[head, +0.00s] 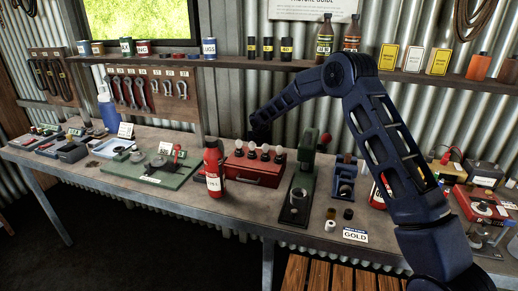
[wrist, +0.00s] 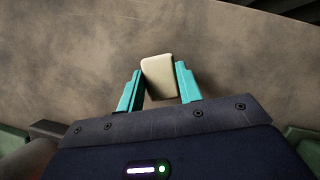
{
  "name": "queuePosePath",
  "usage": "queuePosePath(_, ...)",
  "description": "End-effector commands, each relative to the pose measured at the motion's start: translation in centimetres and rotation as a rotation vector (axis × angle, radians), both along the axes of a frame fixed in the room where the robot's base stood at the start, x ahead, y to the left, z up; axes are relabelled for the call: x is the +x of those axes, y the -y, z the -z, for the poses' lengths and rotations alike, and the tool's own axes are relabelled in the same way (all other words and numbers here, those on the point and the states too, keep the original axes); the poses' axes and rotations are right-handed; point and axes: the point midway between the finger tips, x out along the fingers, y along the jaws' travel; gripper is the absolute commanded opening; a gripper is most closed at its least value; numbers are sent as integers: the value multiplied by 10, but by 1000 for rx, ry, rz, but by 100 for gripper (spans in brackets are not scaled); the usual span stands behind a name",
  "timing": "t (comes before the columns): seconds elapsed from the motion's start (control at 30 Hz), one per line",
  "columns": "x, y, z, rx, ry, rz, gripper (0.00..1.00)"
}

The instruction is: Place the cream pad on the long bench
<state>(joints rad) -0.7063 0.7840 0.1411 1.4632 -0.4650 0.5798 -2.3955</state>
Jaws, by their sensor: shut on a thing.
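The cream pad (wrist: 159,78) is a small rounded block between the teal fingers of my gripper (wrist: 158,92) in the wrist view. My gripper is shut on it. Behind it is a mottled grey-brown surface that looks like the top of the long bench (wrist: 70,60); I cannot tell whether the pad touches it. In the head view the long bench (head: 243,210) runs along the corrugated wall. My arm reaches over it, with its end (head: 259,130) above the back, behind the red box. The pad cannot be made out in the head view.
A green board (head: 150,166) lies to the left. Shelves with bottles and tins hang above. The wrist view shows bare surface around the pad.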

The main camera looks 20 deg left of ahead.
Motion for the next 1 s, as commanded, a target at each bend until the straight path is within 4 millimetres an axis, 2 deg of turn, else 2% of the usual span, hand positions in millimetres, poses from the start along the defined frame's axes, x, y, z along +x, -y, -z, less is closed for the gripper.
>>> queuePosePath(0.03,0,0,1,0,0,0,37)
queuePosePath(0.13,0,0,1,0,0,0,57)
queuePosePath(0.53,-1,0,-6,2,0,1,57)
queuePosePath(0.67,-6,2,-22,3,1,0,57)
queuePosePath(1.0,-29,12,-81,3,1,0,57)
